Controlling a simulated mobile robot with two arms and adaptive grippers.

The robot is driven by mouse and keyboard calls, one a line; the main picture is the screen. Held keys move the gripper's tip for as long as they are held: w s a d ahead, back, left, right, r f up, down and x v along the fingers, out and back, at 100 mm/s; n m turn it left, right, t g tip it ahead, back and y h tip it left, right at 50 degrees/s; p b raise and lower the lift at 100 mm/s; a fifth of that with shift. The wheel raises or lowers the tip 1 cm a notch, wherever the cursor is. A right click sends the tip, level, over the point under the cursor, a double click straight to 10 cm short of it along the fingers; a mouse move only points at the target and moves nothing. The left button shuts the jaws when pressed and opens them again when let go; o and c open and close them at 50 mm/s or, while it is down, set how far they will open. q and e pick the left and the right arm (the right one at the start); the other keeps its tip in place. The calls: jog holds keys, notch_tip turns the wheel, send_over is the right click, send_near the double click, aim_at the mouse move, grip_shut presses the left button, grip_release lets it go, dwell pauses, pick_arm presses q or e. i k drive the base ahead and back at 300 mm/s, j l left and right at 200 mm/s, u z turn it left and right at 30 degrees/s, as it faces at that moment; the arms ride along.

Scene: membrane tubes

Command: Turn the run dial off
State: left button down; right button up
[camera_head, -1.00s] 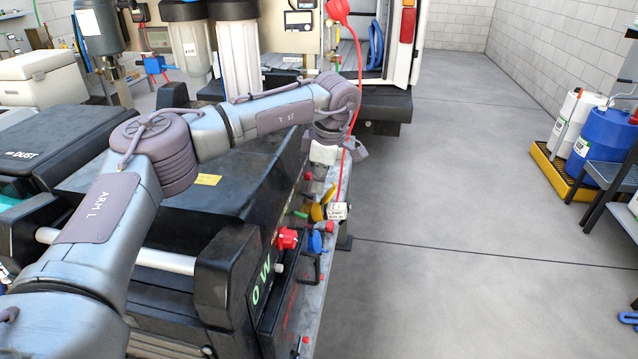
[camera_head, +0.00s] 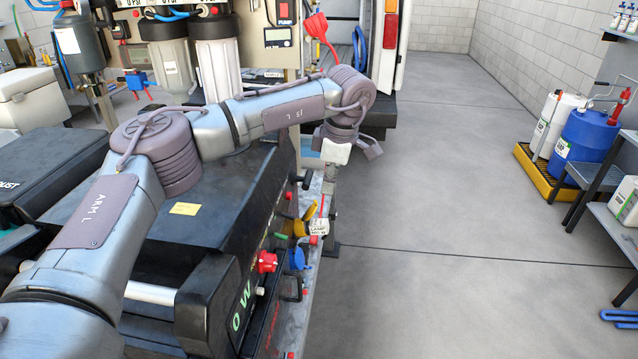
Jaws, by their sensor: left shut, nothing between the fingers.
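I cannot make out a run dial for certain. The pump panel (camera_head: 278,38) at the top centre has a small display, and its lettering is partly too small to read. My left gripper (camera_head: 352,153) hangs at the end of the left arm, below its wrist and past the far right corner of the black machine. It is shut and empty, apart from the panel, and its fingertips are hard to see. My right gripper is not in view.
The black machine (camera_head: 215,205) fills the centre left. White filter housings (camera_head: 217,66) stand behind. Clear floor (camera_head: 440,180) lies right, before a blue drum (camera_head: 588,135).

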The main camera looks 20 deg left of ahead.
aim_at(268, 261)
jog(key=k+l, duration=0.25)
jog(key=k, duration=0.2)
jog(key=k+l, duration=0.25)
jog(key=k, duration=0.25)
